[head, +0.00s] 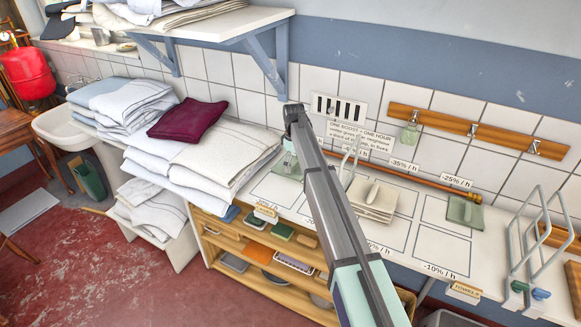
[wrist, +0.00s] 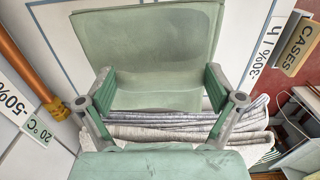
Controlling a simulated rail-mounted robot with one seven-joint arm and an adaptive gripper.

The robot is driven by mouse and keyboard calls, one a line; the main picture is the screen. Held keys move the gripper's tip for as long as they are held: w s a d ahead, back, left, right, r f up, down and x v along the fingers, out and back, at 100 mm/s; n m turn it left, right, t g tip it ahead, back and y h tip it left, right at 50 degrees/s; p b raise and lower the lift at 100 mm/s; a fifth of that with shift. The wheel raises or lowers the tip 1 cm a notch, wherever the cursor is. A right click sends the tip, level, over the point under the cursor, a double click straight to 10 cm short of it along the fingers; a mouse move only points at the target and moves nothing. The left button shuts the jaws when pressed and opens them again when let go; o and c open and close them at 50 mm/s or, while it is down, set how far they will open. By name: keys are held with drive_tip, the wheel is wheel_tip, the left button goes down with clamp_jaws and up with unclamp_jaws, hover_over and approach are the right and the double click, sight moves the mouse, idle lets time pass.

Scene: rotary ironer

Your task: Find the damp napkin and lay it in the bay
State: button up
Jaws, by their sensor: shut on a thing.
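My gripper (head: 290,150) is low over the left end of the bench, beside the tall linen pile. It is shut on a pale green napkin (wrist: 155,45), which spreads between and beyond the fingers in the wrist view. This green cloth also shows below the gripper in the head view (head: 287,171). I cannot tell whether it touches the bench. Outlined bays (head: 448,243) with percent-per-hour labels mark the bench. I cannot tell dampness by sight.
A beige napkin stack (head: 372,203) stands right of my arm. Folded white linen (head: 225,155), topped by a maroon cloth (head: 188,118), borders the left. A wire rack (head: 540,235) stands at the right. A wall shelf (head: 215,25) overhangs the linen. The front right bays look empty.

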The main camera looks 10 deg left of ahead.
drive_tip(key=shift+w+d+f+b, duration=0.1)
drive_tip(key=shift+w+f+b, duration=0.2)
drive_tip(key=shift+f, duration=0.55)
drive_tip(key=shift+w+d+f+b, duration=0.15)
drive_tip(key=shift+w+f+b, duration=0.1)
drive_tip(key=shift+f, duration=0.65)
drive_tip(key=shift+w+d+f+b, duration=0.1)
drive_tip(key=shift+w+f+b, duration=0.2)
drive_tip(key=shift+f, duration=0.55)
drive_tip(key=shift+f, duration=0.3)
drive_tip(key=o, duration=0.7)
